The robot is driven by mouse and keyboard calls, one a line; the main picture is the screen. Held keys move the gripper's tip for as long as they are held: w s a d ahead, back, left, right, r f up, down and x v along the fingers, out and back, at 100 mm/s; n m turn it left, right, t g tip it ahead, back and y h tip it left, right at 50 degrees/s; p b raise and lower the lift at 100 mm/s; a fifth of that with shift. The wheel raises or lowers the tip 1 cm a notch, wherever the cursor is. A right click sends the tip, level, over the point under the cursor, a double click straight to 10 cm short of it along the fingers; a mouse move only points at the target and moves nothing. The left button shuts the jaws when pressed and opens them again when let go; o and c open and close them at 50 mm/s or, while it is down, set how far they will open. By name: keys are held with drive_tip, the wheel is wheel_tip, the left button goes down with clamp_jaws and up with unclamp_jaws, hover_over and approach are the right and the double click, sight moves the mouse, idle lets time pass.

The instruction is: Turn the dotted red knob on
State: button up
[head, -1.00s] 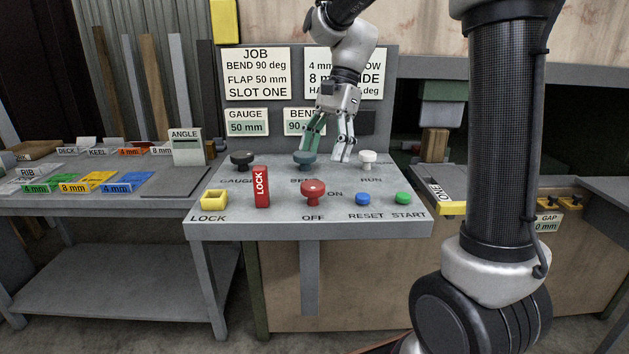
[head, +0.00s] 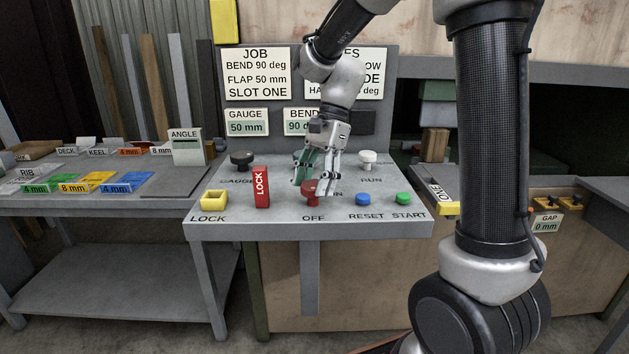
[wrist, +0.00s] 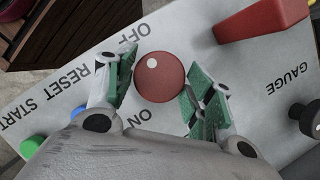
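The red knob (head: 309,188) stands near the front middle of the grey sloped panel (head: 275,226). In the wrist view the round red knob (wrist: 162,82) shows a small white dot on its top, towards the side of the OFF label. The ON label lies on another side of it. My gripper (head: 315,183) is over the knob, pointing down. In the wrist view my gripper (wrist: 160,86) has its green-padded fingers open on two sides of the knob. A gap shows on the left; I cannot tell whether the right pad touches. The fingers partly hide the knob in the head view.
The red LOCK block (head: 261,187) and yellow socket (head: 213,200) stand left of the knob. The blue RESET button (head: 363,199) and green START button (head: 403,198) are to the right. A black knob (head: 242,160) and white knob (head: 368,159) stand behind.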

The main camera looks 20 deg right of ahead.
drive_tip(key=c, duration=0.4)
drive_tip(key=shift+n, duration=0.3)
drive_tip(key=n+g+h, duration=0.1)
drive_tip(key=n, duration=0.2)
drive_tip(key=shift+w+a+n, duration=0.1)
drive_tip(key=shift+n, duration=0.2)
drive_tip(key=n, duration=0.2)
drive_tip(key=n+g+h, duration=0.1)
drive_tip(key=n, duration=0.1)
drive_tip(key=shift+n+h, duration=0.3)
drive_tip(key=n+h, duration=0.1)
drive_tip(key=n, duration=0.3)
drive_tip(key=shift+a+n+h, duration=0.15)
drive_tip(key=shift+n+h, duration=0.15)
drive_tip(key=shift+h, duration=0.1)
drive_tip(key=shift+a+n+h, duration=0.1)
drive_tip(key=shift+n+h, duration=0.7)
drive_tip(key=shift+n, duration=1.4)
drive_tip(key=o, duration=1)
